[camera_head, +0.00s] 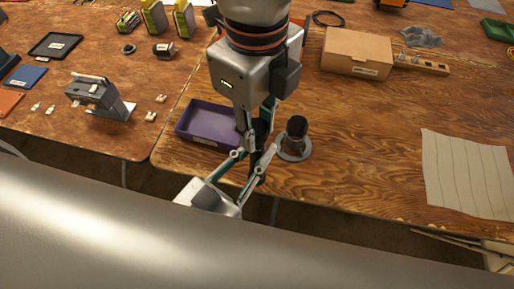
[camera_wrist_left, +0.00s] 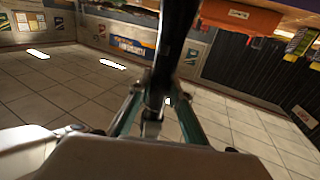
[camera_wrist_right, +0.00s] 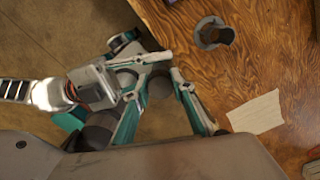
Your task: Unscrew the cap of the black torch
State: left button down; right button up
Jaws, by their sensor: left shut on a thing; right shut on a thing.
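The black torch (camera_head: 258,166) is held upright in the air over the near table edge, mostly hidden by fingers in the head view. In the left wrist view the torch (camera_wrist_left: 174,48) is a long dark shaft. My left gripper (camera_head: 259,156) is shut on its lower part from the near left. My right gripper (camera_head: 257,126) points down and is shut on its upper part. In the right wrist view the right gripper's fingers (camera_wrist_right: 160,108) overlap the left gripper. I cannot make out a seam between cap and body.
A dark open cup on a grey round base (camera_head: 295,154) stands just right of the grippers. A purple tray (camera_head: 190,128) lies just left. A cardboard box (camera_head: 357,50) is behind right, a pale sheet (camera_head: 467,175) at right. The table between has free room.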

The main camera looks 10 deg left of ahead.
aim_at(257, 126)
jog(key=n, duration=0.2)
jog(key=shift+n, duration=0.3)
jog(key=shift+r, duration=1.2)
jog(key=shift+r, duration=2.45)
jog(key=shift+w, duration=0.1)
